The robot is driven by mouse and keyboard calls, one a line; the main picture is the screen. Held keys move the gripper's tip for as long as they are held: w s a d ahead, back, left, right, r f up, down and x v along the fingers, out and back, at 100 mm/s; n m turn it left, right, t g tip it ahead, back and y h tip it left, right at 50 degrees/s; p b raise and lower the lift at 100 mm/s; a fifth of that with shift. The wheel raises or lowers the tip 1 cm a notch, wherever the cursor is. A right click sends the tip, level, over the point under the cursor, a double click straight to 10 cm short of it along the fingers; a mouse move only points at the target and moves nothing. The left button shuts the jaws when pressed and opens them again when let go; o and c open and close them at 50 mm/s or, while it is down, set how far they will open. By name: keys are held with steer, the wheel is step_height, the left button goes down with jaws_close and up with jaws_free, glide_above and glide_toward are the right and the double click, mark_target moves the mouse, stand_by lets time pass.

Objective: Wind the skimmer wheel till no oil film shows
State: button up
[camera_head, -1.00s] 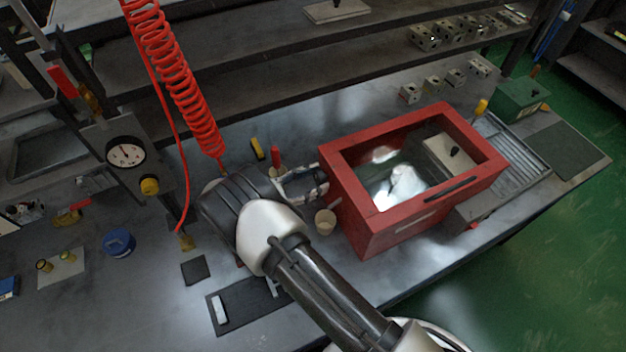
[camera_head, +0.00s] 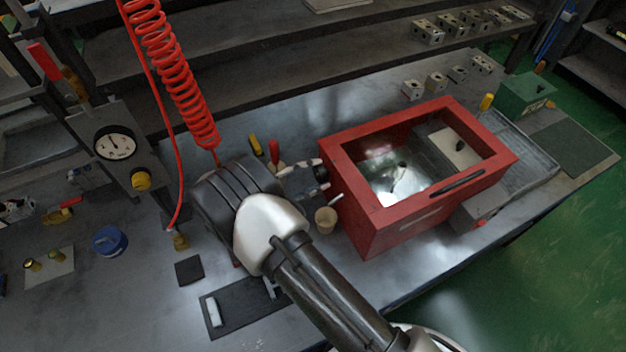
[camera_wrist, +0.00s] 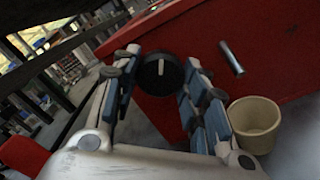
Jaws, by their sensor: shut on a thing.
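The red tank (camera_head: 365,225) stands on the bench, open at the top. Inside, its liquid (camera_head: 385,170) shows bright whitish patches; I cannot tell oil film from reflection. The skimmer wheel is a small black knob (camera_wrist: 160,74) with a pale mark on the tank's red side wall. My gripper (camera_wrist: 162,88) is shut on this wheel, with a blue-padded finger on either side. In the head view my gripper (camera_head: 305,178) is at the tank's left end, partly hidden by my wrist.
A beige cup (camera_head: 325,220) stands close beside my gripper, below a short metal stub (camera_wrist: 231,58) on the tank wall. A red-handled tool (camera_head: 273,152) is just behind. A red coiled hose (camera_head: 180,85) hangs at left, near a gauge (camera_head: 115,146).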

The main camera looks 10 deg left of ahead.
steer(key=m+b, duration=0.5)
steer(key=m, duration=0.2)
steer(key=shift+f, duration=0.2)
steer(key=m+b, duration=0.1)
steer(key=m, duration=0.4)
steer(key=shift+r+m+b, duration=0.15)
steer(key=shift+m+b, duration=0.2)
steer(key=shift+m, duration=0.05)
steer(key=m, duration=0.3)
steer(key=shift+m, duration=0.3)
steer(key=m, duration=0.3)
steer(key=shift+m, duration=0.3)
steer(key=m, duration=0.3)
steer(key=shift+m, duration=0.3)
steer(key=shift+r+m, duration=0.1)
steer(key=shift+m, duration=1.8)
steer(key=o, duration=1.1)
steer(key=shift+c, duration=0.2)
